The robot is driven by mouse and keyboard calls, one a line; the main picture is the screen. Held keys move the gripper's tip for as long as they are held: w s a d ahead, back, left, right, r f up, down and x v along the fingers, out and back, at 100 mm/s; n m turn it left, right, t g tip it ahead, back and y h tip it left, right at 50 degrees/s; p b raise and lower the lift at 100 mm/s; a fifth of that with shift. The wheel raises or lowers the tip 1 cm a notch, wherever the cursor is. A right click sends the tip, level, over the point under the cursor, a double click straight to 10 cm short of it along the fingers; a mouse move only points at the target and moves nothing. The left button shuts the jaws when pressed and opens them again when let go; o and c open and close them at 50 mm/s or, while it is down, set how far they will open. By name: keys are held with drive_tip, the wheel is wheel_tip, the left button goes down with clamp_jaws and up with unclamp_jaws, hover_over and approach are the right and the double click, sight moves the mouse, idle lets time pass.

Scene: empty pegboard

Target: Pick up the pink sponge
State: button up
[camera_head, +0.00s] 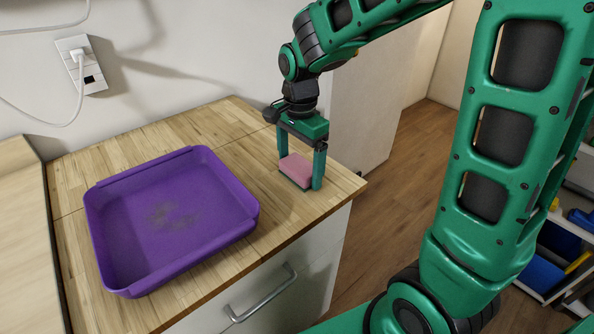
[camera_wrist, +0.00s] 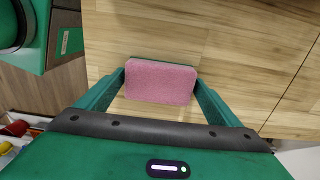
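The pink sponge (camera_head: 296,168) is on the wooden counter near its right corner, flat, with a dark green layer showing along its lower edge. In the wrist view the sponge (camera_wrist: 160,82) lies between the fingertips, pink side facing the camera. My gripper (camera_head: 301,168) points down with one finger on each side of the sponge. In the wrist view the fingertips of my gripper (camera_wrist: 160,78) come right up to the sponge's two short ends. I cannot tell whether they press on it. No clear gap shows between the sponge and the counter.
A purple tray (camera_head: 228,175) stands on the counter (camera_head: 225,120) to the left of the sponge; it is empty apart from dark stains. The counter's front edge and right corner are close to the sponge. A wall socket (camera_head: 84,66) with a plugged cable is at the upper left.

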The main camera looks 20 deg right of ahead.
sight(297, 166)
drive_tip(key=c, duration=0.7)
drive_tip(key=shift+r, duration=0.4)
drive_tip(key=r, duration=0.4)
drive_tip(key=shift+s+a, duration=0.15)
drive_tip(key=shift+a, duration=0.2)
drive_tip(key=s+a+r, duration=0.2)
drive_tip(key=a, duration=0.1)
drive_tip(key=s+a+r, duration=0.2)
drive_tip(key=a, duration=0.1)
drive_tip(key=s+a+r, duration=0.1)
drive_tip(key=a+r, duration=0.1)
drive_tip(key=a, duration=0.1)
drive_tip(key=shift+s+a+r, duration=0.1)
drive_tip(key=shift+s+a, duration=0.05)
drive_tip(key=shift+s, duration=0.25)
drive_tip(key=shift+o, duration=0.7)
